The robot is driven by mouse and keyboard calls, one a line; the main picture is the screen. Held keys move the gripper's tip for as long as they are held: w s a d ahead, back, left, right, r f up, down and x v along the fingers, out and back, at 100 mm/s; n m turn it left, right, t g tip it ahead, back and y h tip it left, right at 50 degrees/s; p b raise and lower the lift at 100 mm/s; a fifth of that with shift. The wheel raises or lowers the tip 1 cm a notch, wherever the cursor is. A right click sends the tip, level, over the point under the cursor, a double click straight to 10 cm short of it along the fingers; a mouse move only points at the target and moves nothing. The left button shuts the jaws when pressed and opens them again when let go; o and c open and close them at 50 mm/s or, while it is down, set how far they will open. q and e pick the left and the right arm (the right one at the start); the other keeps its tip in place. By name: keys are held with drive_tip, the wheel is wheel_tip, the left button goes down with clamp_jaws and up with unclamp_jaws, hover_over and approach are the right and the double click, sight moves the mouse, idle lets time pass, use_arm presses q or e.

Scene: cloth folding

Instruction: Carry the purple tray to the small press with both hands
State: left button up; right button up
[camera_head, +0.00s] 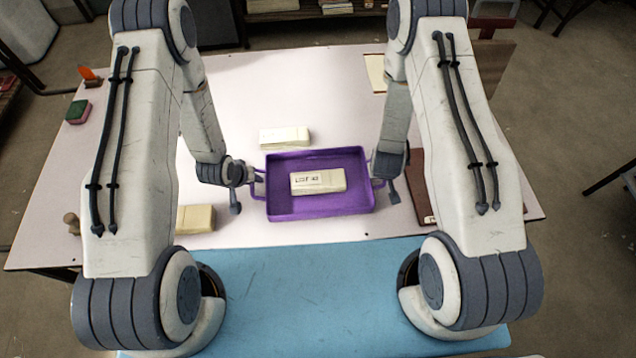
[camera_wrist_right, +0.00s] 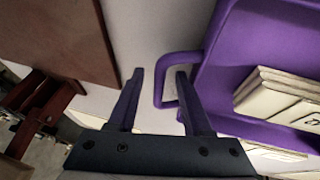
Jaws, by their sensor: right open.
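The purple tray (camera_head: 290,208) lies on the pale table with a looped handle on its left and right ends. A cream block with dark lettering (camera_head: 325,182) lies in it. My left gripper (camera_head: 248,186) is open at the left handle. My right gripper (camera_head: 383,183) is open at the right handle. In the right wrist view its parted fingertips (camera_wrist_right: 160,76) straddle the outer bar of the tray's handle (camera_wrist_right: 168,57), without closing on it. I cannot clearly tell which thing is the small press; a dark red and wooden structure (camera_head: 494,52) stands at the back right.
A cream block (camera_head: 284,137) lies behind the tray, and a yellowish one (camera_head: 195,218) lies at its left. A brown board (camera_head: 418,190) lies close to the right gripper. A green and red sponge (camera_head: 78,111) is at far left. A blue surface (camera_head: 310,290) is in front.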

use_arm(q)
clamp_jaws()
use_arm(e)
drive_tip(key=c, duration=0.5)
clamp_jaws()
idle(0.7)
